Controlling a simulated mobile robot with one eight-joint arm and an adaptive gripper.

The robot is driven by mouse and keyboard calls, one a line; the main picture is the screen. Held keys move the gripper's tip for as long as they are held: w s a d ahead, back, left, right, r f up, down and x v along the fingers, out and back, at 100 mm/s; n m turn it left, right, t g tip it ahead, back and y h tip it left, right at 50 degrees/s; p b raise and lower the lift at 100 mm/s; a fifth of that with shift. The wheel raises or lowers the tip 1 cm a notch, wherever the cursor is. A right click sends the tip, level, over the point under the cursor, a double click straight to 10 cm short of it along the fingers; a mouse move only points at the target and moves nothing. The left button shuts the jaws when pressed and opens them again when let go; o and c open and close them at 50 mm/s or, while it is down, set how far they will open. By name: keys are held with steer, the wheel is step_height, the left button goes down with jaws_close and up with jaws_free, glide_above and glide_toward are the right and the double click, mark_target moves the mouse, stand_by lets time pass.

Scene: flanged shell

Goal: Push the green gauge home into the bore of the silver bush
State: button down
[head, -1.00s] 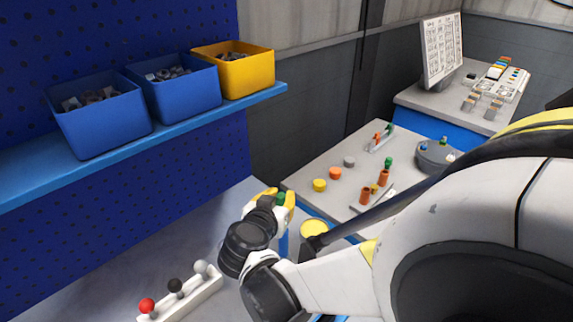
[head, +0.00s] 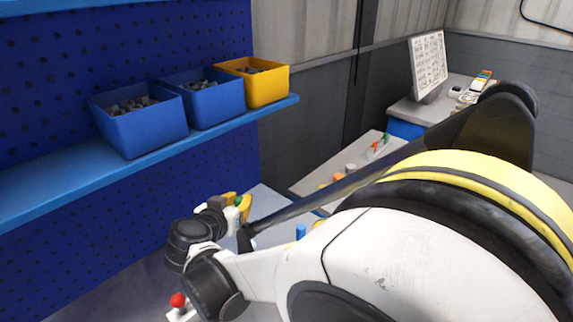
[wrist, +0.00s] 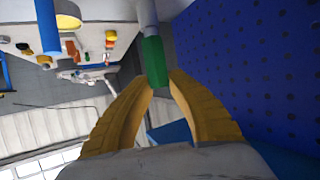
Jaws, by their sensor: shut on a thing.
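The green gauge (wrist: 154,60) is between the yellow fingers of my gripper (wrist: 166,80) in the wrist view, with a grey shaft extending from its green part toward the top edge. In the head view my gripper (head: 240,206) is shut on the gauge, whose green part (head: 238,201) just shows, in front of the blue pegboard. I cannot make out the silver bush in either current view; my arm covers much of the table.
A blue post (head: 300,231) stands right of my gripper. A shelf (head: 60,185) carries two blue bins (head: 140,132) and a yellow bin (head: 262,85). A red-knobbed item (head: 178,301) shows below. The grey table (head: 312,182) is partly hidden by my arm.

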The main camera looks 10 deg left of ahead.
steer(key=shift+w+d, duration=0.1)
steer(key=shift+w, duration=0.05)
steer(key=shift+f, duration=0.1)
steer(key=shift+f+b, duration=2.4)
steer(key=shift+f, duration=0.45)
steer(key=shift+f+b, duration=1.25)
steer(key=shift+f, duration=0.05)
steer(key=shift+f+b, duration=0.6)
steer(key=shift+f, duration=0.2)
steer(key=shift+f+b, duration=0.35)
steer(key=shift+f, duration=0.3)
steer(key=shift+r, duration=0.1)
steer(key=shift+r+p, duration=0.9)
steer(key=shift+r, duration=0.2)
